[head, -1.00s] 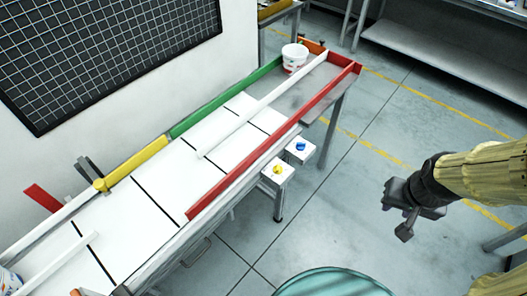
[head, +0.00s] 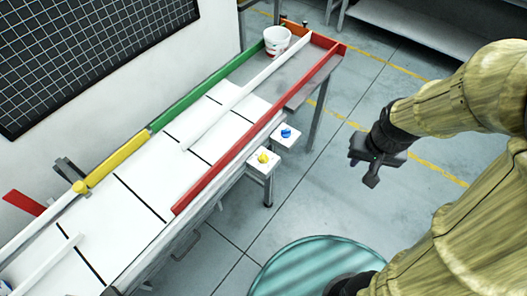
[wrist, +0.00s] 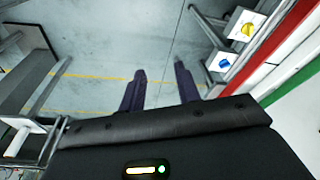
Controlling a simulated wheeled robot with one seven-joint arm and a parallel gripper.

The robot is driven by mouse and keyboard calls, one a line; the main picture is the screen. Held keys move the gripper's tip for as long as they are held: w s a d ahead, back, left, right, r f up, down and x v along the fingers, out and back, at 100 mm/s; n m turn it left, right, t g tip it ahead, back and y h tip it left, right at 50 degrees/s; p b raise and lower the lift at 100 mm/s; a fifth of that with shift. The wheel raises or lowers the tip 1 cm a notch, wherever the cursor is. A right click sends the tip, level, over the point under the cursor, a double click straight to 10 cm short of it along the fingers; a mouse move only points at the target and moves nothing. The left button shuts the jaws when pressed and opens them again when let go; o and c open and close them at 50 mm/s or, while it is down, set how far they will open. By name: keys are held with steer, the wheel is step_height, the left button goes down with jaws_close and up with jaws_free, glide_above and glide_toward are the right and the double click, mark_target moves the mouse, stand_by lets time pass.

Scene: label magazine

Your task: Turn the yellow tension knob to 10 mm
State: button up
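The yellow knob (head: 263,157) sits on a small white-topped stand (head: 258,167) beside the red rail of the conveyor. It also shows in the wrist view (wrist: 247,29), at the upper right. A blue knob (head: 286,132) sits on a like stand just behind it, and also shows in the wrist view (wrist: 224,63). My gripper (head: 371,180) hangs in free air to the right of both knobs and touches neither. In the wrist view its two dark fingers (wrist: 160,82) stand apart with only floor between them. Any scale marks around the knob are too small to read.
The conveyor with its red rail (head: 250,135), green rail (head: 205,93) and yellow rail (head: 118,160) fills the left. A white bucket (head: 277,41) stands at its far end. Open floor (head: 325,205) lies between the stands and my arm.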

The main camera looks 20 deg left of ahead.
steer(key=w+a+g+p, duration=0.1)
steer(key=w+a+p, duration=0.2)
steer(key=w+a, duration=0.45)
steer(key=n+g+p, duration=0.1)
steer(key=n+p, duration=0.1)
steer(key=p, duration=0.3)
glide_above(263, 155)
step_height(263, 155, down, 6)
steer(key=shift+r, duration=0.1)
steer(key=shift+f, duration=0.2)
step_height(263, 155, down, 17)
steer(key=p, duration=0.4)
steer(key=shift+d+p, duration=0.1)
steer(key=shift+p, duration=0.2)
jaws_close()
